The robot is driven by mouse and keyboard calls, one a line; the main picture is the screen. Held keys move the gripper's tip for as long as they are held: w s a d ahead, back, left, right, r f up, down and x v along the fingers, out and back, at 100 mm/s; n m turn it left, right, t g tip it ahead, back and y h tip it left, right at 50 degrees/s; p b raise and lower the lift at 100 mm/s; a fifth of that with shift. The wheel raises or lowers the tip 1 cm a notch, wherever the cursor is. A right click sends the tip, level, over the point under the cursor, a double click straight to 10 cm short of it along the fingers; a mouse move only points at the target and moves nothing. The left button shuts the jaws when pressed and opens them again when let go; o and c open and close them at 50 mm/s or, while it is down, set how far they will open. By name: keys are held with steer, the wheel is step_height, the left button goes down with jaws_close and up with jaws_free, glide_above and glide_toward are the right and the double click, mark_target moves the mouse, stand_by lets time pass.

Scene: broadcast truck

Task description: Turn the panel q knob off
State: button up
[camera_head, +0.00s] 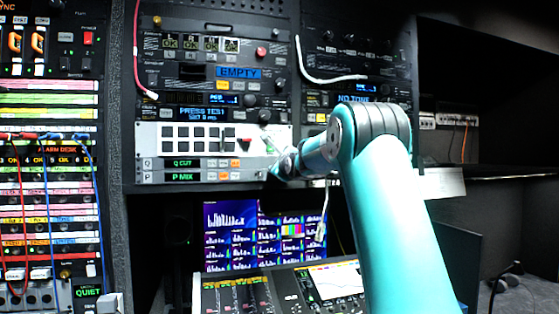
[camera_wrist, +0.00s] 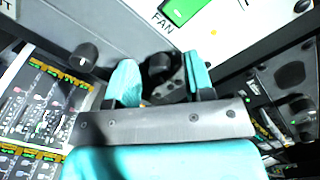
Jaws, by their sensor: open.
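The panel marked Q (camera_head: 210,163), with a green "Q CUT" display and small lit buttons, is a thin strip in the rack in the head view. My gripper (camera_head: 276,171) is at its right end and hides that end, so no Q knob shows there. In the wrist view the open teal fingers of my gripper (camera_wrist: 160,76) stand on either side of a dark round knob (camera_wrist: 160,65). Its pointer and contact with the fingers are unclear. Another black knob (camera_wrist: 85,55) is left of the fingers. The wrist view does not show which knob belongs to panel Q.
A similar "P MIX" panel (camera_head: 210,177) lies directly below. Above is a white panel (camera_head: 185,139) with black keys; a green switch (camera_wrist: 185,10) beside the word FAN is close by. A mixing desk (camera_head: 285,290) and screen (camera_head: 232,222) are below.

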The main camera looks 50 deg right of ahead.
jaws_close()
